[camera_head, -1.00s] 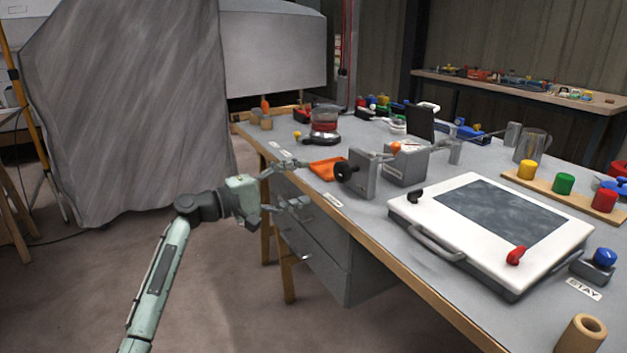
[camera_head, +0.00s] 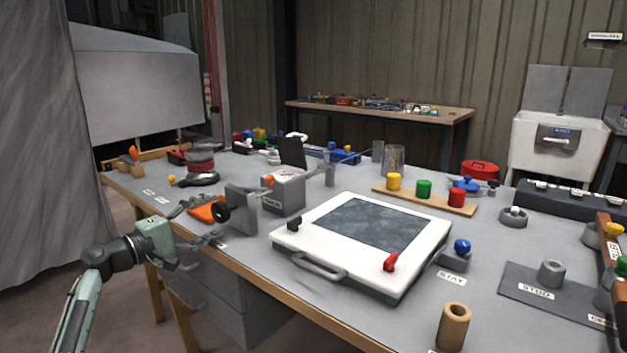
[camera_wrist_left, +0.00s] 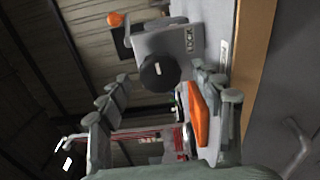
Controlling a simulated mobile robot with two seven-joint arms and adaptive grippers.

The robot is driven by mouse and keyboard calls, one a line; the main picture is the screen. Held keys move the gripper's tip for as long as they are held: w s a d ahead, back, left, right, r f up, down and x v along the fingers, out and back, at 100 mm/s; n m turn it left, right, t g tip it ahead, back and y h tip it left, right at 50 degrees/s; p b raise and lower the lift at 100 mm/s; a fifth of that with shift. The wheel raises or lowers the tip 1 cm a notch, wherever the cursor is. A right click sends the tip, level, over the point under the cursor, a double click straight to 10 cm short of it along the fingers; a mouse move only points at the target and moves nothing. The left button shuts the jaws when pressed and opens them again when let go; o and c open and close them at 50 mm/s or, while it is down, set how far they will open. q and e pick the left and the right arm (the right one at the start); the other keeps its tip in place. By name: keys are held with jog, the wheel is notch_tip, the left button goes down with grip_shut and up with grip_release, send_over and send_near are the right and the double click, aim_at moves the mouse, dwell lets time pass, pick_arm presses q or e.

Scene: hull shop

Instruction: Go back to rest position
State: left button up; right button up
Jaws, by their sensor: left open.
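My left gripper (camera_head: 210,219) is at the bench's front left edge, its fingers spread and pointing toward the bench. Nothing is held between the fingers; the left wrist view also shows them wide apart (camera_wrist_left: 163,78). An orange flat piece (camera_head: 206,213) lies on the bench close to the fingers, partly hidden by them. It also shows in the left wrist view (camera_wrist_left: 199,114) beside one finger. A grey block with a black knob (camera_head: 242,208) stands just beyond the fingertips. My right gripper is not in view.
The grey workbench (camera_head: 330,173) carries a white framed panel (camera_head: 302,240) with a dark screen. Three coloured pegs stand on a wooden board (camera_head: 417,202). A tan hollow cylinder (camera_head: 453,326) stands near the front. Floor to the left of the bench is open.

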aim_at(216, 214)
pick_arm(q)
jog(key=x, duration=0.3)
jog(key=shift+w+d, duration=0.1)
